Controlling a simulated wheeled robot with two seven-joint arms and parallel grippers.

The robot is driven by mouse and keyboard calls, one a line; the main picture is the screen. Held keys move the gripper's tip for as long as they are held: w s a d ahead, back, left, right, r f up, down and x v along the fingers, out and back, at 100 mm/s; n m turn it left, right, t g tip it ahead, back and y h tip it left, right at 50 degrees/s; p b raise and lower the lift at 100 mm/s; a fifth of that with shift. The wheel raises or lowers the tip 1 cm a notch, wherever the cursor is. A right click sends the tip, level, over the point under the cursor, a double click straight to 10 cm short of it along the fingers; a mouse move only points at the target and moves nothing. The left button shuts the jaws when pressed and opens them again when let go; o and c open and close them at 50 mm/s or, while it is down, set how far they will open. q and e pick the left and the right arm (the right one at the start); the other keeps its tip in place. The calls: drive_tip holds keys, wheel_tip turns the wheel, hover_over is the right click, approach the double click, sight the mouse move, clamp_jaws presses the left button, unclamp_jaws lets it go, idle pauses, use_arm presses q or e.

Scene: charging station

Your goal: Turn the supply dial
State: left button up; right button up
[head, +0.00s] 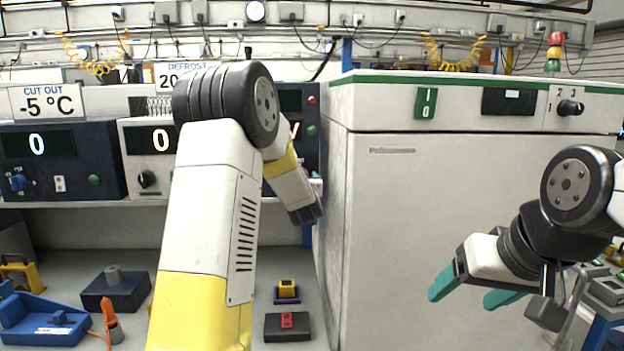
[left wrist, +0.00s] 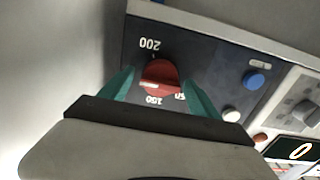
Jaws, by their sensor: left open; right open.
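A red dial (left wrist: 160,76) with a pale pointer mark sits on a dark panel (left wrist: 205,62) in the left wrist view. White figures 200, 150 and 50 stand around it, upside down in this view. My left gripper (left wrist: 158,84) is open, with one teal finger on each side of the dial. I cannot tell whether the fingers touch it. In the head view my left arm hides the dial and the left fingertips. My right gripper (head: 466,292) is open and empty in front of the white cabinet.
The white cabinet (head: 430,220) fills the right, with a black selector knob (head: 570,107) on top. Left stand panels with 0 displays (head: 37,145). A blue tray (head: 45,325) and a dark block (head: 287,328) lie below.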

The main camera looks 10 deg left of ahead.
use_arm(q)
drive_tip(key=v, duration=0.7)
drive_tip(key=shift+s, duration=0.4)
